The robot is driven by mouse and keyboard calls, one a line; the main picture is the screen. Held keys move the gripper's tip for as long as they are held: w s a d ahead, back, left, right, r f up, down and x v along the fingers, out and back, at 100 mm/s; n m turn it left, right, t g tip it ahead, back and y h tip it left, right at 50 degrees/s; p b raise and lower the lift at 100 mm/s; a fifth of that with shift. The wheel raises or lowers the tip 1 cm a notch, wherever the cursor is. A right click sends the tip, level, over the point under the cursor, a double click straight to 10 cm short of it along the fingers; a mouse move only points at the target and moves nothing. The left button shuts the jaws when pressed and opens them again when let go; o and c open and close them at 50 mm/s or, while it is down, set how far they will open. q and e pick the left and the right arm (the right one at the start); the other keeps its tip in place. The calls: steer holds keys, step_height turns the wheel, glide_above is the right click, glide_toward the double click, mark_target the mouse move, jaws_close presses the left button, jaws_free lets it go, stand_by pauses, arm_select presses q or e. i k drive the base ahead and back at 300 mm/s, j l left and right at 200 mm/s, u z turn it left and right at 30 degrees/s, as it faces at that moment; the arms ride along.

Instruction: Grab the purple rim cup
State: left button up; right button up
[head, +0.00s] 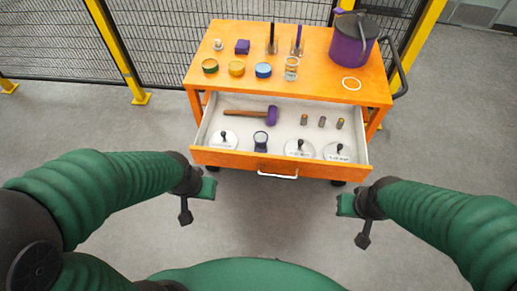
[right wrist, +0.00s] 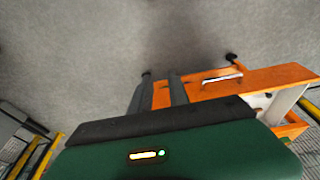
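A large purple pot (head: 352,42) with a dark lid and handle stands at the back right of the orange cart (head: 318,42). A small clear glass-like vessel (head: 291,70) stands left of it. My left gripper (head: 208,188) hangs empty in front of the cart's left side, and its finger gap is not clear. My right gripper (head: 346,204) is empty in front of the right side. In the right wrist view its two dark fingers (right wrist: 161,91) stand apart. Both grippers are clear of the cart.
The open drawer (head: 232,158) holds a purple-headed mallet (head: 271,115) and round-based items. A mesh fence stands behind. Floor in front is clear.

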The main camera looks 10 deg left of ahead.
mark_target(261, 138)
steer(key=i+j+z, duration=0.1)
steer(key=j, duration=0.35)
steer(key=i+j+z, duration=0.15)
steer(key=j, duration=0.3)
steer(key=i+j+z, duration=0.1)
steer(key=i+j, duration=0.15)
steer(key=j, duration=0.2)
steer(key=i+j+z, duration=0.15)
steer(key=j, duration=0.35)
steer(key=i+j+z, duration=0.1)
steer(key=j, duration=0.4)
steer(key=i+j+z, duration=0.15)
steer(key=j, duration=0.35)
steer(key=k+l, duration=0.05)
